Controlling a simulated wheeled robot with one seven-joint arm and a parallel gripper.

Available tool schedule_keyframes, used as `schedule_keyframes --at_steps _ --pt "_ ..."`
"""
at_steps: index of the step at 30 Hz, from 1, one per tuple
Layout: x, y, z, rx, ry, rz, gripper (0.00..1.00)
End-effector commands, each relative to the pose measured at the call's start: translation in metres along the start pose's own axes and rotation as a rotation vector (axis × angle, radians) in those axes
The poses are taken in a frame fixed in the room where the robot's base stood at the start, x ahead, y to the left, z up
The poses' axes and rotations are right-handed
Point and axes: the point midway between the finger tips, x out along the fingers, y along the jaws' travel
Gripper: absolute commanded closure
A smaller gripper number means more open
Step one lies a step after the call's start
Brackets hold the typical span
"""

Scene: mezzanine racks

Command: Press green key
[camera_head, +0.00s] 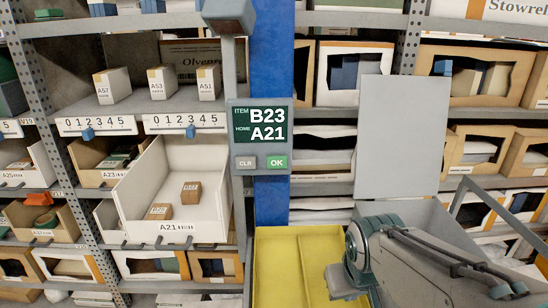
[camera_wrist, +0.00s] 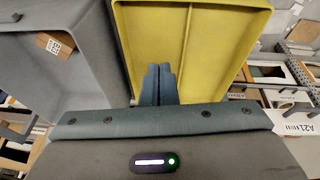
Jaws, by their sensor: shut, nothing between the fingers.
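The green OK key (camera_head: 277,162) is on the grey terminal on the blue post, right of the grey CLR key (camera_head: 246,163). The terminal's screen (camera_head: 262,124) reads ITEM B23, HOME A21. My gripper (camera_wrist: 158,72) is shut and empty in the wrist view, its fingertips together against the view of a yellow tray. The green key does not show in the wrist view. In the head view my arm is at the lower right, below and right of the key and apart from it; the fingertips cannot be made out there.
The yellow tray (camera_head: 321,235) lies below the terminal. The white bin A21 (camera_head: 165,229), holding two small brown boxes, juts out left of the terminal. A small labelled box (camera_wrist: 55,44) sits in a grey container in the wrist view. A grey panel (camera_head: 398,135) stands at right.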

Motion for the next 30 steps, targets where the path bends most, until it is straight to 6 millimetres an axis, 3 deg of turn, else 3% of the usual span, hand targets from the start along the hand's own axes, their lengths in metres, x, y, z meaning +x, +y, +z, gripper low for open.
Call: schedule_keyframes --at_steps 4,8,12,15,19,24,30 --pt "-0.009 0.022 -0.062 -0.243 0.156 0.109 1.0" --pt "-0.016 0.027 -0.121 -0.528 0.321 0.189 1.0" --pt "-0.024 0.011 -0.175 -0.846 0.505 0.229 1.0" --pt "-0.03 -0.011 -0.204 -1.067 0.642 0.226 1.0" --pt "-0.039 -0.045 -0.224 -1.303 0.817 0.192 1.0" --pt "-0.049 -0.078 -0.229 -1.49 0.991 0.136 1.0" --pt "-0.052 -0.092 -0.228 -1.559 1.071 0.106 1.0"
